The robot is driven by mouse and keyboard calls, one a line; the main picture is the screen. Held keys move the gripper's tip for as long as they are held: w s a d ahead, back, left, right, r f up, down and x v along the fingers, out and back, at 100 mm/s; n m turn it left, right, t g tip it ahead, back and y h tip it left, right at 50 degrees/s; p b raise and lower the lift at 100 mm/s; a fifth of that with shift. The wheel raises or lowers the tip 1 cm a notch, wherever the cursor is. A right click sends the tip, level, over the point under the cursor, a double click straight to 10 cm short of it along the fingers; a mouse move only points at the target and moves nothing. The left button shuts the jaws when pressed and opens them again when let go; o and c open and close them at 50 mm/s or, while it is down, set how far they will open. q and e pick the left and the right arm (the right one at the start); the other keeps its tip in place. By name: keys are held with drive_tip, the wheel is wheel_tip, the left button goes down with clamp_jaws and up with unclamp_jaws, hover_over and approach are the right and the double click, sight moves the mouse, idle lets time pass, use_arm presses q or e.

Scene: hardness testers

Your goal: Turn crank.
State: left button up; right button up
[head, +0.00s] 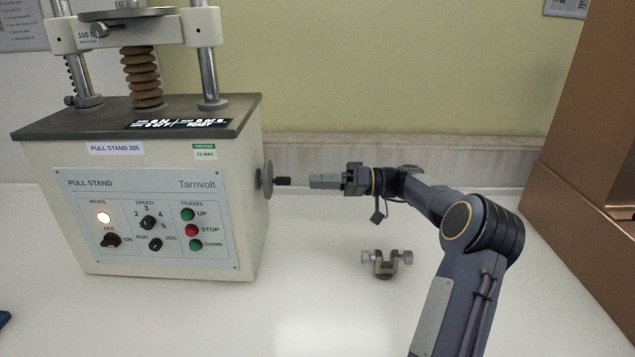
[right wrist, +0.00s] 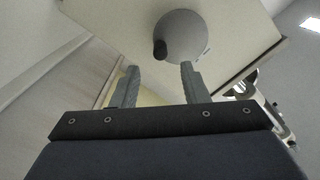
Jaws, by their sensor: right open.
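The crank is a grey disc (head: 265,180) on the right side of the pull stand (head: 160,210), with a short black handle (head: 283,181) pointing right. In the right wrist view the disc (right wrist: 186,38) lies ahead, and its black handle (right wrist: 160,50) shows between the lines of the two fingers, beyond their tips. My right gripper (head: 312,181) is level with the handle, a small gap to its right. In the right wrist view its fingers (right wrist: 159,70) are apart with nothing between them. My left gripper is not in view.
A small grey clamp fixture (head: 386,263) lies on the white bench (head: 320,310) below my right gripper. A brown box-like structure (head: 590,120) stands at the right. A blue thing (head: 4,318) shows at the left edge. The bench front is clear.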

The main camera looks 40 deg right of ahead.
sight(288, 181)
drive_tip(key=w+a+n+p, duration=0.2)
drive_tip(key=a+n, duration=0.1)
drive_tip(key=w+a+n+p, duration=0.2)
drive_tip(key=w+a+n, duration=0.1)
drive_tip(key=n, duration=0.1)
drive_tip(key=shift+p, duration=0.3)
idle(0.4)
clamp_jaws()
